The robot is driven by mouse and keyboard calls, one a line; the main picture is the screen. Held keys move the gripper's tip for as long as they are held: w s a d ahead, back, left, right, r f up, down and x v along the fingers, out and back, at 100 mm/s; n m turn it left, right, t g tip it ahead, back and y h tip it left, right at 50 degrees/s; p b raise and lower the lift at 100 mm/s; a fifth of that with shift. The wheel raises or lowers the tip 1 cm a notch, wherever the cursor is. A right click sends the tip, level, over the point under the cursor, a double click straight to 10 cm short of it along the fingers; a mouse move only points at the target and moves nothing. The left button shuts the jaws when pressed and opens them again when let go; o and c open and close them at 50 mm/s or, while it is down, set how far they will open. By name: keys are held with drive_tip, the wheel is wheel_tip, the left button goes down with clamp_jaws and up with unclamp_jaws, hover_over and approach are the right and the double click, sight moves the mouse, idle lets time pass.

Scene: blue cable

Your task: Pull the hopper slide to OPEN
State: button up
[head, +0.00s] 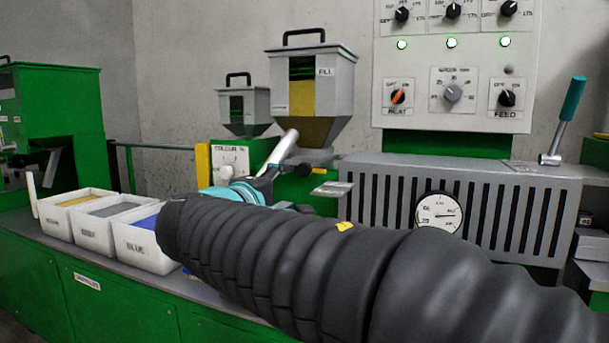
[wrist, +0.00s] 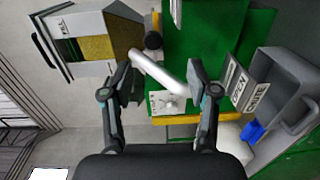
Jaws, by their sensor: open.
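The grey hopper (head: 313,85) stands on the green machine, with yellow pellets behind its window. It also shows sideways in the wrist view (wrist: 92,35). A pale silver rod (head: 283,149) slants below its left side; in the wrist view the rod (wrist: 155,70) runs diagonally between my fingers. My gripper (wrist: 164,88) is open, one finger on each side of the rod; contact cannot be told. A black knob (wrist: 153,41) is just beyond the rod. I cannot tell which part is the slide. In the head view my arm hides most of my gripper.
White bins (head: 138,242) of pellets line the bench at left. A dial box (head: 229,160) stands behind my gripper. A small labelled plate (head: 332,188) is right of it. The grey slotted housing (head: 370,200) with a gauge (head: 438,213) stands at right, near my arm.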

sight(303, 171)
drive_tip(key=shift+t, duration=0.3)
drive_tip(key=x, duration=0.4)
drive_tip(key=a+p+x, duration=0.1)
drive_tip(key=x, duration=0.8)
drive_tip(key=shift+w+a+r+p, duration=0.1)
drive_tip(key=shift+w+r+p, duration=0.2)
drive_tip(key=shift+w+p, duration=0.1)
clamp_jaws()
